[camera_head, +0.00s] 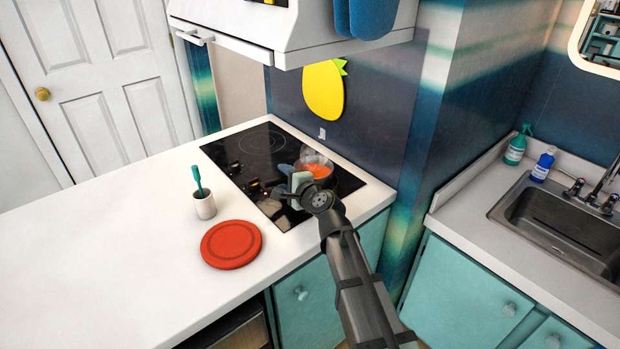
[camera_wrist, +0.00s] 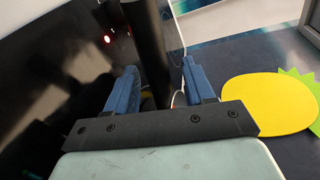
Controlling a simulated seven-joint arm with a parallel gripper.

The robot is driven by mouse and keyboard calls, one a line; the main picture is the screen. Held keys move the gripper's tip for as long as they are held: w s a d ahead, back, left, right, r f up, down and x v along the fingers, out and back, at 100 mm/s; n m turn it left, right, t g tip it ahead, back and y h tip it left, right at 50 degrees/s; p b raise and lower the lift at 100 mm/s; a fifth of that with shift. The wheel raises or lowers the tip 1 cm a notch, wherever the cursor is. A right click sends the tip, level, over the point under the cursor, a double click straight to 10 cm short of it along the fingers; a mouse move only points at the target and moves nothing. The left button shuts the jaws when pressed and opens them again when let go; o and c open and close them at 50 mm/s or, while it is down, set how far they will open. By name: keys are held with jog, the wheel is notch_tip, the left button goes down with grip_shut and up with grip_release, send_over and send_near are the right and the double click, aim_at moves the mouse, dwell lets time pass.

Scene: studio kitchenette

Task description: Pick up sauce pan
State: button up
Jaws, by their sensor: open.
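The sauce pan (camera_head: 318,168) sits on the black cooktop. It looks clear-sided, with orange-red contents. My gripper (camera_head: 287,181) is at the near left side of the pan, low over the cooktop, and its wrist hides part of the pan. In the wrist view my gripper (camera_wrist: 160,78) is open, with its two blue fingers apart. A black bar that looks like the pan's handle (camera_wrist: 150,45) runs between the fingers, with gaps visible on both sides. The pan's body is mostly hidden in the wrist view.
The cooktop (camera_head: 240,150) is set in a white counter (camera_head: 110,245). A red round plate (camera_head: 231,244) and a cup (camera_head: 205,206) with a teal utensil stand left of my arm. A wall cabinet (camera_head: 300,35) hangs above. A yellow pineapple-shaped piece (camera_head: 323,92) is on the wall behind.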

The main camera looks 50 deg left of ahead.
jog(key=shift+x, duration=0.95)
jog(key=shift+c, duration=0.4)
grip_shut()
